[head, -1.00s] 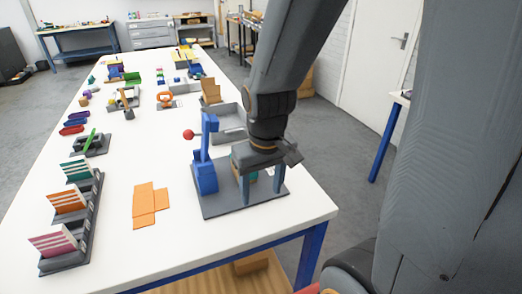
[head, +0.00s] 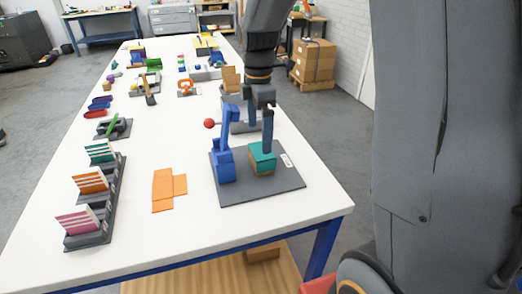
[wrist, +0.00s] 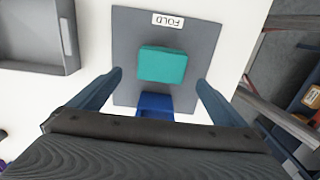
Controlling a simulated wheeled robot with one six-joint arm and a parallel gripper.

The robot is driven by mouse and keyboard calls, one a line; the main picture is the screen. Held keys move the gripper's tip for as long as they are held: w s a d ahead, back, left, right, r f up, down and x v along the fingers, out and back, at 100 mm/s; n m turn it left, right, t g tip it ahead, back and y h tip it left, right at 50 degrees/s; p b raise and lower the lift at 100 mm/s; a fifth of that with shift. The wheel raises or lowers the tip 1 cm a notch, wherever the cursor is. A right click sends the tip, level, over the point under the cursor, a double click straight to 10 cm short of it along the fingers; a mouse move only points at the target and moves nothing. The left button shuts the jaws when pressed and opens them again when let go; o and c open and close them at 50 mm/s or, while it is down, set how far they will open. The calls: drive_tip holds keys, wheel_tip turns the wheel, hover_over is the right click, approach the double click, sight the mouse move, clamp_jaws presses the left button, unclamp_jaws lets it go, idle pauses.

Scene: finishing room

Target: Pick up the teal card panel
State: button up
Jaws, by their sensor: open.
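A teal piece (head: 262,158) sits on a tan block on the dark grey plate (head: 240,192) marked FOLD. In the wrist view the teal piece (wrist: 163,65) is a rounded rectangle in the middle, between the label and the blue stand. Teal cards (head: 100,151) also stand tilted in the back slot of the grey rack (head: 110,215). My gripper (head: 261,138) is open and points down, above and behind the teal piece in the head view. In the wrist view its fingers (wrist: 159,82) are spread wide on either side, and nothing is between them.
A blue stand (head: 225,155) with a red ball (head: 209,123) rises on the plate's left. An orange flat panel (head: 163,190) lies left of it. Orange and magenta cards fill other rack slots. A grey tray (wrist: 38,38) is beside the plate.

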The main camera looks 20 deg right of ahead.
drive_tip(key=shift+s+d+f+p, duration=0.15)
drive_tip(key=shift+f+p, duration=0.5)
drive_tip(key=shift+f, duration=1.05)
drive_tip(key=shift+d+f+p, duration=0.15)
drive_tip(key=shift+f+p, duration=0.45)
drive_tip(key=shift+f, duration=1.05)
drive_tip(key=c, duration=1.1)
